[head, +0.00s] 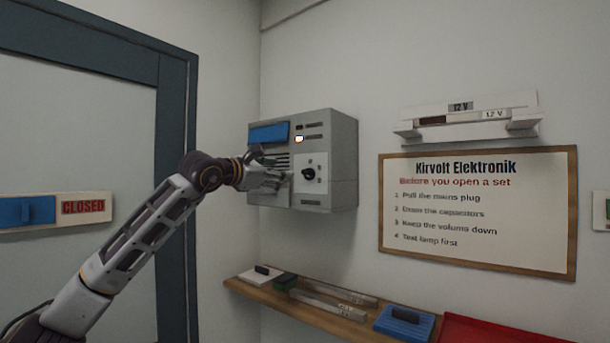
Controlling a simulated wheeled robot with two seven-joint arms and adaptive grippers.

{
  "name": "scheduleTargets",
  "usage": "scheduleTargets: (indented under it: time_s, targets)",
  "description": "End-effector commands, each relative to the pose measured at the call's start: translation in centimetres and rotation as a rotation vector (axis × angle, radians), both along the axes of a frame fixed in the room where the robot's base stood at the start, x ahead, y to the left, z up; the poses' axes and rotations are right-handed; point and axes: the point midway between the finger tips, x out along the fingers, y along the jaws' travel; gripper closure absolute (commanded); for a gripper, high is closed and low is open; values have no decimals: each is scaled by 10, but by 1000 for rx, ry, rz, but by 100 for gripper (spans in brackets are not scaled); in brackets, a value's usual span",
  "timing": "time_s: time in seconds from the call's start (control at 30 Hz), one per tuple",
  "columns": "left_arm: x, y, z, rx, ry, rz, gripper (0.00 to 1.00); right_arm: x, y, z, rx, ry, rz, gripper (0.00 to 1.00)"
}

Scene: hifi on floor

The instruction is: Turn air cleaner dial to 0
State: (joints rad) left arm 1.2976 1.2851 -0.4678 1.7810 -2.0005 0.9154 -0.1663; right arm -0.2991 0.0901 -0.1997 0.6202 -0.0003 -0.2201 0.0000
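The air cleaner (342,160) is a grey box on the wall, with a blue panel, vent slots and a small lit lamp (299,139) on its front. Its dial (308,174) is a black knob on a pale plate at the right of the front face. The marks around it are too small to read. My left gripper (279,180) is in front of the air cleaner, just left of the dial, with its fingers pointing toward it. I cannot tell whether the fingers touch the dial or how far apart they are. My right gripper is out of view.
A wooden shelf (262,297) with several small items runs below the air cleaner, with a red tray (490,332) at right. A framed sign (478,210) and a lamp fixture (468,115) are on the wall. A door with a CLOSED slider (83,207) is left.

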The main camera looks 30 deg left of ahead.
Motion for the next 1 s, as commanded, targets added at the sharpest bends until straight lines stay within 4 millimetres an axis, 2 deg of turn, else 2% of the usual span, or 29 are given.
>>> scheduleTargets:
  time_s: [0.37,0.63,1.0]
  targets:
    - [16,-1,1,-3,1,-2,43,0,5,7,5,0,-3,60]
    - [45,-4,2,-3,0,-1,43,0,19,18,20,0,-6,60]
    - [89,-7,2,-4,0,-2,43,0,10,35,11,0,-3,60]
